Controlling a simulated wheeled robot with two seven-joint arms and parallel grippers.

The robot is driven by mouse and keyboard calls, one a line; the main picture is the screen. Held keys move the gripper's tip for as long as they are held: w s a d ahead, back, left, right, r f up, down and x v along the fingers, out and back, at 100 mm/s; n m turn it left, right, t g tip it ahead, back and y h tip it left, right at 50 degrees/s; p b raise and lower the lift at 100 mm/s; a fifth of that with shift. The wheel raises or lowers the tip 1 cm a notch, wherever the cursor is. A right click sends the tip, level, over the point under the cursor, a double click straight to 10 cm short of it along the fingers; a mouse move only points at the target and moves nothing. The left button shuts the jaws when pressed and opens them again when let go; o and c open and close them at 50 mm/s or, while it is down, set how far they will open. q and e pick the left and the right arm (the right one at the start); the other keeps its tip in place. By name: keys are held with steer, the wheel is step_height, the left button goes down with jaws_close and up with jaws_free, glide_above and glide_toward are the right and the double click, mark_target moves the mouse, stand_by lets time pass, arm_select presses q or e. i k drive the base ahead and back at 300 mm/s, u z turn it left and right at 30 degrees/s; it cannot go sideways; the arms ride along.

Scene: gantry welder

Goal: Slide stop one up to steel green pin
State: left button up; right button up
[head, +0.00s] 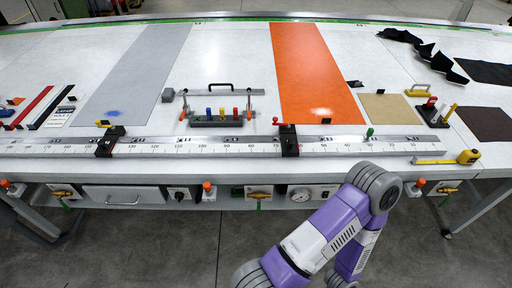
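Two black stops sit on the long white ruler rail (200,149). The left stop (106,146) has a yellow knob on top and sits near the rail's left part. The right stop (289,141) has a red lever and sits right of the middle. I cannot read which one is stop one. A small green pin (369,132) stands upright at the rail's rear edge, right of the right stop and apart from it. A purple and grey arm of mine rises from the bottom, its bend in front of the table. Neither gripper shows.
An orange sheet (312,70) and a grey sheet (140,70) lie flat. A yellow tape measure (467,157) lies at the rail's right end. Knobs and a gauge (300,194) line the table front.

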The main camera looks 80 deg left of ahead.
mark_target(290, 146)
steer(key=k, duration=0.15)
steer(key=u, duration=1.2)
